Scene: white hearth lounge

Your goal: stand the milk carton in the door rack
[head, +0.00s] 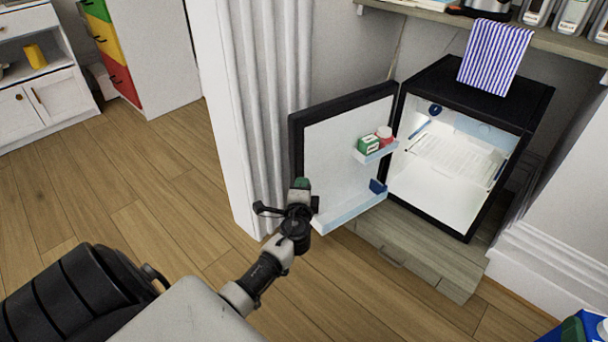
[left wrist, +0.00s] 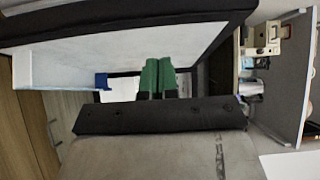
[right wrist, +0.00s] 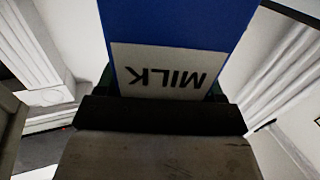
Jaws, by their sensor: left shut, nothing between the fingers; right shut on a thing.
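The blue milk carton (right wrist: 180,25) with a white MILK label fills the right wrist view, upside down there. My right gripper (right wrist: 160,85) is shut on it. The carton's edge (head: 597,322) and the green finger (head: 572,330) show in the head view's bottom right corner, away from the fridge. The open fridge door (head: 335,150) carries a pale lower door rack (head: 345,211) with a small blue item (head: 377,187) at its hinge end. My left gripper (head: 301,184) is shut and empty, in front of the door's free edge. Its green fingers touch in the left wrist view (left wrist: 158,75).
The upper door shelf (head: 378,155) holds a green box (head: 368,144) and a red-and-white item (head: 384,133). The black fridge (head: 455,100) is lit inside, with a striped towel (head: 494,55) hanging above. A fluted white pillar (head: 265,90) stands behind the door. The wooden floor (head: 150,190) is clear left.

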